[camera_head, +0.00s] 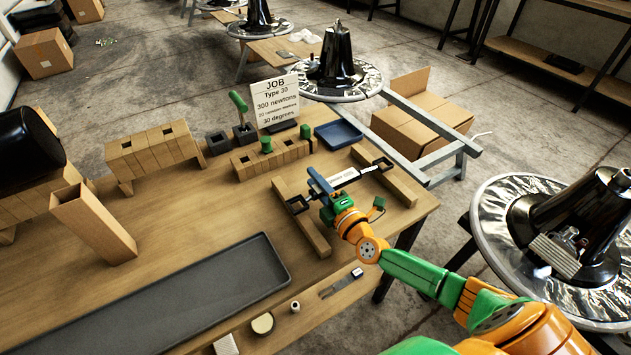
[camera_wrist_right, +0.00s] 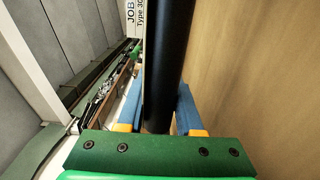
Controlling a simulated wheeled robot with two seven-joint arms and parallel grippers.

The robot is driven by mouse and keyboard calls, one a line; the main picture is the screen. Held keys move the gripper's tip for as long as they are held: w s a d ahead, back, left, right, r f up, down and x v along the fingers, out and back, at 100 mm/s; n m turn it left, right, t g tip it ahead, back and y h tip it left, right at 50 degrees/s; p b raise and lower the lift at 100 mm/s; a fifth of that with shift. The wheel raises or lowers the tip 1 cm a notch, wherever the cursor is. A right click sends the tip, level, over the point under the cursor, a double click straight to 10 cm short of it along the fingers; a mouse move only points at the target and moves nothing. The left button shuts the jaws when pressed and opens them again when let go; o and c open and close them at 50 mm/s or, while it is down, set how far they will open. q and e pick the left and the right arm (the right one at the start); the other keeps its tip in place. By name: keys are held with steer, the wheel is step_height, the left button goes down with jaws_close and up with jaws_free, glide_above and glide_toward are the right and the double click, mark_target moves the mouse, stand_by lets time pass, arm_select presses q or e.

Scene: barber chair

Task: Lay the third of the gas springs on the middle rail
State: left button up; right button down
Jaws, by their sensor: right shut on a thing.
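My right gripper (camera_head: 318,183) is above the two wooden bars at the table's right end. Its blue fingers (camera_wrist_right: 188,110) are shut on a thick black cylinder (camera_wrist_right: 165,60), the gas spring, which runs between them and out of the top of the wrist view. In the head view a dark gas spring with a white label (camera_head: 343,178) spans from the left bar (camera_head: 301,222) toward the right bar (camera_head: 396,186). My gripper hides part of it, and I cannot tell whether it touches both bars. I cannot tell which piece is the middle rail. My left gripper is not in view.
A long grey tray (camera_head: 165,310) lies at the front. Slotted wooden blocks (camera_head: 152,150) and a row with green handles (camera_head: 245,168) stand behind. A white job card (camera_head: 275,103) and blue tray (camera_head: 338,134) are at the back. A tall wooden box (camera_head: 93,224) stands left.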

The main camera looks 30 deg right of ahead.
mark_target(326, 197)
steer(key=shift+f+b, duration=0.3)
steer(key=shift+f, duration=0.15)
steer(key=shift+c, duration=2.4)
jaws_free()
steer(key=shift+s, duration=0.3)
steer(key=s, duration=0.2)
steer(key=s+p, duration=0.1)
steer(key=s, duration=0.1)
steer(key=s+p, duration=0.1)
steer(key=s, duration=0.1)
steer(key=shift+s+d+r, duration=0.1)
steer(key=shift+s+d, duration=0.2)
